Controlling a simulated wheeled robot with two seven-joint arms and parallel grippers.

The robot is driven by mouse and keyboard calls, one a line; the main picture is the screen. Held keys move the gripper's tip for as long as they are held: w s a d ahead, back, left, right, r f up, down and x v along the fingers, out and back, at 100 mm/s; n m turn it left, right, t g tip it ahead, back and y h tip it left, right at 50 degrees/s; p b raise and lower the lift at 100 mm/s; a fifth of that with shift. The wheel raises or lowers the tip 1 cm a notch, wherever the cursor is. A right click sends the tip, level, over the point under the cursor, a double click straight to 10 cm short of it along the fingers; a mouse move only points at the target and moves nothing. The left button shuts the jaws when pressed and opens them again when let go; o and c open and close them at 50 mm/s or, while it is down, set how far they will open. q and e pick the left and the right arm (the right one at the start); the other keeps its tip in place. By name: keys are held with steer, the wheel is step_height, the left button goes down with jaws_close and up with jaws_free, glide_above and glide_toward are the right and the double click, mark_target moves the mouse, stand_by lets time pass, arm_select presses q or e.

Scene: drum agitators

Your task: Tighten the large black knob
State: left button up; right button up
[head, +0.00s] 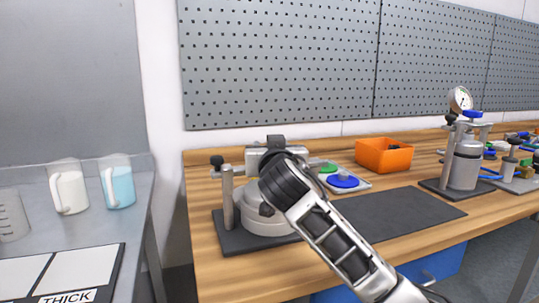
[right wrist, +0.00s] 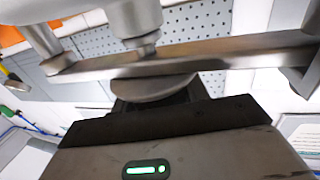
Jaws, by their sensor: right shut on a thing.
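The drum agitator (head: 262,222), a pale round drum with a metal frame, stands on a dark base at the bench's left end. My right arm comes in from the lower right and hides much of its top. In the right wrist view my right gripper (right wrist: 152,108) is close against the frame's metal crossbar (right wrist: 210,57), at a silver disc (right wrist: 155,88) on its middle. It is shut on the large black knob, which I cannot separate from the dark fingers. A small black knob (head: 217,160) sits on the frame's left post. My left gripper is out of view.
A dark mat (head: 410,215) lies clear to the right. Behind are an orange bin (head: 384,155) and a tray with a blue disc (head: 343,181) and a green disc. A pressure vessel with a gauge (head: 460,99) stands farther right. Jugs (head: 118,186) stand on the left table.

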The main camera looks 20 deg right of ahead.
steer(key=shift+m+g+h, duration=0.3)
steer(key=shift+m+h, duration=0.4)
steer(key=shift+h, duration=0.3)
steer(key=shift+d+m+g+h+b, duration=0.2)
steer(key=shift+m+g+h+b, duration=0.25)
steer(key=shift+m+h, duration=0.4)
steer(key=shift+r+h, duration=0.1)
steer(key=shift+h, duration=0.25)
steer(key=shift+s+d+r+h, duration=0.1)
steer(key=shift+d+r+h, duration=0.1)
steer(key=shift+h, duration=0.1)
steer(key=o, duration=1)
steer(key=shift+a+f, duration=0.1)
steer(key=shift+f, duration=0.05)
